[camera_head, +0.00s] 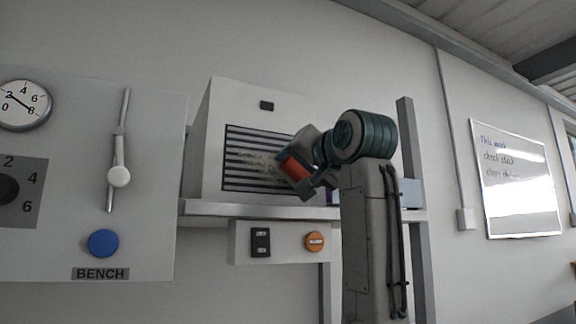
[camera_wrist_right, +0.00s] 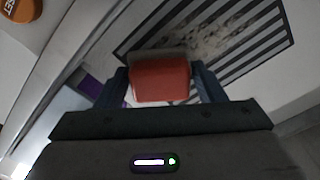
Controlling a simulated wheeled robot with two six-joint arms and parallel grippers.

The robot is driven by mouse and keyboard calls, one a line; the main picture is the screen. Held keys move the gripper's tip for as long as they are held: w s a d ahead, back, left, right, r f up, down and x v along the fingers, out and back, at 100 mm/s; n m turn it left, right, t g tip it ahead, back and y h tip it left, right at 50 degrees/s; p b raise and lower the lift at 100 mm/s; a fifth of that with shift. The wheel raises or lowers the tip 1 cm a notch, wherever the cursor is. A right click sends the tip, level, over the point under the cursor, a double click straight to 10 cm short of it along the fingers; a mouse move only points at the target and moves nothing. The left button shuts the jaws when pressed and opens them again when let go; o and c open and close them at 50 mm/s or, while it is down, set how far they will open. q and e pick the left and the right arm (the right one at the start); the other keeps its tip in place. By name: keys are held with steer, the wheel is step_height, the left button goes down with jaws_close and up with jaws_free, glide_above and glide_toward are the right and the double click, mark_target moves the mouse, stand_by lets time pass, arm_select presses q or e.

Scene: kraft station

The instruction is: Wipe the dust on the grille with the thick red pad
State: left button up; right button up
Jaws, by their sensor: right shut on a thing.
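The grille (camera_head: 240,158) is a dark slatted panel on the front of a white box on a shelf. Brownish dust (camera_head: 258,166) lies over its middle and right part; the dust also shows as a grey speckled patch in the right wrist view (camera_wrist_right: 207,42). My right gripper (camera_head: 304,182) is in front of the grille's right side. It is shut on the thick red pad (camera_wrist_right: 160,82), with a finger on each side of it. The pad also shows in the head view (camera_head: 293,168). I cannot tell whether the pad touches the grille. My left gripper is not in view.
The shelf (camera_head: 225,208) runs under the white box. Below it is a panel with a dark switch (camera_head: 260,242) and an orange button (camera_head: 314,241). At left, a panel carries a gauge (camera_head: 22,104), a slider (camera_head: 119,176) and a blue button (camera_head: 103,243). A post (camera_head: 407,140) stands at right.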

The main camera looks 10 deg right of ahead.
mark_target(234, 167)
steer(key=shift+w+d, duration=0.15)
steer(key=shift+d, duration=0.15)
steer(key=shift+f, duration=0.1)
steer(key=shift+s+a+b, duration=0.35)
steer(key=shift+s+a, duration=0.3)
steer(key=shift+a, duration=1.35)
steer(key=shift+s+a+b, duration=0.3)
steer(key=shift+s+a, duration=0.35)
steer(key=shift+a, duration=1.3)
steer(key=shift+s+a+b, duration=0.35)
steer(key=shift+s+a, duration=0.3)
steer(key=shift+a, duration=1.35)
steer(key=shift+d, duration=0.15)
steer(key=shift+s+d, duration=0.1)
steer(key=shift+s+d+f+b, duration=0.1)
steer(key=shift+s+d+b, duration=0.1)
steer(key=shift+s+b, duration=0.45)
steer(key=shift+b+v, duration=0.65)
steer(key=shift+v, duration=1.45)
